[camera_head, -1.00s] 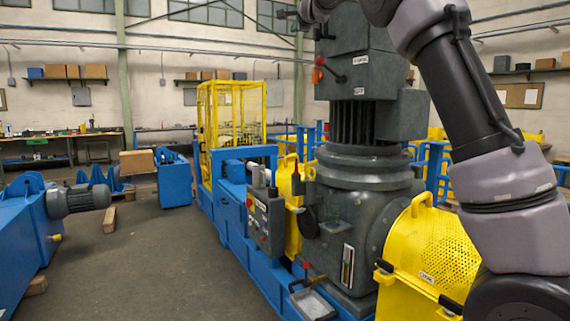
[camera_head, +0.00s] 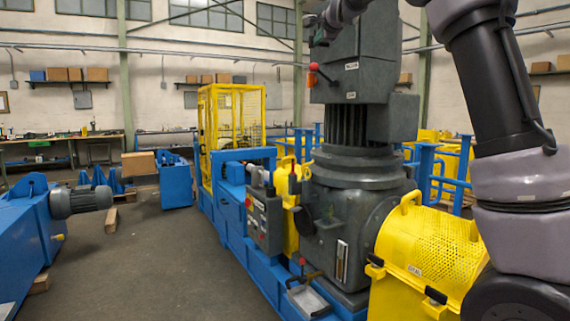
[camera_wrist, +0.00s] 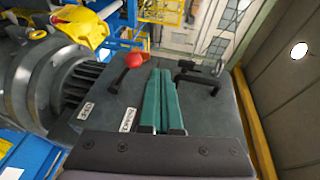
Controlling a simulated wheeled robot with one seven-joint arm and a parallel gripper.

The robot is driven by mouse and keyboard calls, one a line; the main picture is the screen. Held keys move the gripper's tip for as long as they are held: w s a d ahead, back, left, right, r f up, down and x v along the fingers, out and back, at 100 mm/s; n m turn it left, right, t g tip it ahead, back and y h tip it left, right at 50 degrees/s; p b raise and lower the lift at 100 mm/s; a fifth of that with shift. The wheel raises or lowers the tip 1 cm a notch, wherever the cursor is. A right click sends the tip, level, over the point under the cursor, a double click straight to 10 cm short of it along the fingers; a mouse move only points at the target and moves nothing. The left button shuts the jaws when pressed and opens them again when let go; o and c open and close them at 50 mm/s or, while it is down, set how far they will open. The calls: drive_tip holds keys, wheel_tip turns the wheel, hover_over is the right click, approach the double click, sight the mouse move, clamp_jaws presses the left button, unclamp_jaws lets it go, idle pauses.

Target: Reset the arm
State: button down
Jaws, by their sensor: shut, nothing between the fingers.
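My gripper shows in the wrist view (camera_wrist: 160,85) as two green fingers lying side by side, shut with nothing held. Behind the fingers is the dark grey top box (camera_wrist: 208,98) of the drive unit, with a red-knobbed lever (camera_wrist: 135,60) left of the fingertips and a black handle to their right. In the head view my arm comes in from the right and bends over the tall grey drive unit (camera_head: 360,200); the red-knobbed lever (camera_head: 314,68) sits on that unit's left side.
A yellow perforated guard (camera_head: 430,245) stands right of the drive unit, close to my arm. A grey control box (camera_head: 265,222) is on the blue frame. A yellow cage (camera_head: 230,135) stands behind. The floor (camera_head: 150,255) at left centre is mostly clear.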

drive_tip(key=s+d+f+n+g, duration=0.3)
drive_tip(key=s+d+f, duration=0.6)
drive_tip(key=s+d, duration=0.4)
drive_tip(key=s+f+n+g, duration=0.2)
drive_tip(key=s+f, duration=0.6)
drive_tip(key=s, duration=0.3)
drive_tip(key=s+f+n+g+h, duration=0.1)
drive_tip(key=s+f+n+g, duration=0.1)
drive_tip(key=s+f, duration=0.6)
drive_tip(key=s+f+n+g, duration=0.2)
drive_tip(key=s+f, duration=0.5)
drive_tip(key=s, duration=0.7)
drive_tip(key=shift+s+d+f+n, duration=0.15)
drive_tip(key=shift+s+f+n, duration=0.2)
drive_tip(key=shift+n, duration=0.55)
drive_tip(key=shift+w, duration=0.1)
